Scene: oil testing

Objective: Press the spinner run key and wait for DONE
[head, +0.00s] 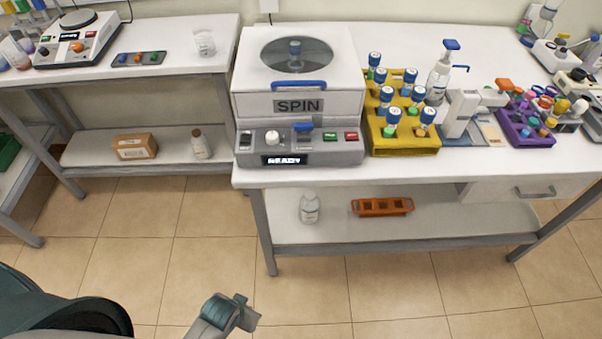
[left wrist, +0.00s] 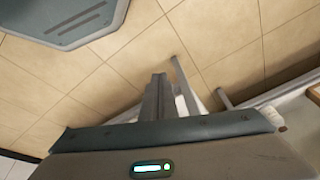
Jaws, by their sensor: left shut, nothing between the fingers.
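The spinner (head: 340,103) is a white box marked SPIN on the right-hand bench. Its lid is down with a blue handle, and a blue-capped tube shows through the round window. The grey front panel (head: 224,0) has a display (head: 284,160) reading READY. At the panel's right are a green key (head: 329,136) and a red key (head: 351,136); their labels are too small to read. My left gripper (head: 243,312) is low in front of the bench, well apart from the spinner. Its fingers are shut and empty in the left wrist view (left wrist: 158,85). My right gripper is out of view.
A yellow rack (head: 403,145) of blue-capped tubes stands close right of the spinner, with a pump bottle (head: 440,72) and purple rack (head: 520,133) beyond. The lower shelf holds a bottle (head: 309,208) and orange rack (head: 382,206). The floor before the bench is clear.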

